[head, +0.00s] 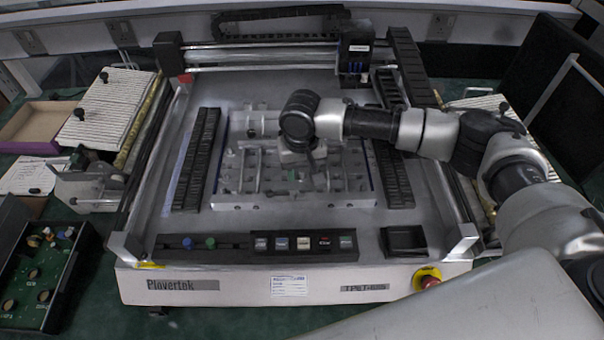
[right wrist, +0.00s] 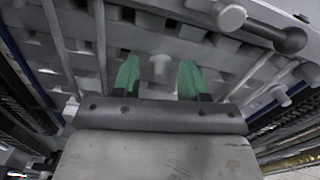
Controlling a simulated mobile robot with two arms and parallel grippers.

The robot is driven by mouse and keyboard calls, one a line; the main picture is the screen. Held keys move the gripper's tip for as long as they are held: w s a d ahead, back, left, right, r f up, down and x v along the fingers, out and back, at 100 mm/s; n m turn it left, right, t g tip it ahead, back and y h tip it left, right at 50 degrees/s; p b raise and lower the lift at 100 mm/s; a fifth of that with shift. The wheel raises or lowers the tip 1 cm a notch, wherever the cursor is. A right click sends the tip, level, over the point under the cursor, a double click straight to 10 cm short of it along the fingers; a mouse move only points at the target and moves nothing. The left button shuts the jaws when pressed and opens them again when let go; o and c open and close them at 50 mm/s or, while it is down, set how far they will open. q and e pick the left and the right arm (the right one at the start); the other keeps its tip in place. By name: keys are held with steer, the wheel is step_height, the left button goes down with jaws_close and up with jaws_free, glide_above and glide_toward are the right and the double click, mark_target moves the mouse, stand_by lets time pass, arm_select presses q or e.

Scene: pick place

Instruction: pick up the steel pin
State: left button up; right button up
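My right gripper (head: 298,168) is over the metal frame in the middle of the machine bed, its fingers mostly hidden by my wrist in the head view. In the right wrist view the right gripper (right wrist: 157,76) shows two green fingertips, spread apart. A small light-grey pin (right wrist: 158,62) with a wide head shows between and just beyond the fingertips; it looks like the steel pin. I see no contact between it and the fingers. I cannot pick out this pin in the head view. My left gripper is not in view.
The metal fixture frame (head: 290,203) holds rails, blocks and other pins, such as a larger pin (right wrist: 230,15). Black ribbed strips (head: 200,160) flank it. A gantry (head: 265,55) spans the back, and a control panel (head: 250,247) lies in front.

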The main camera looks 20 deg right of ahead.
jaws_close()
steer(key=shift+r, duration=0.1)
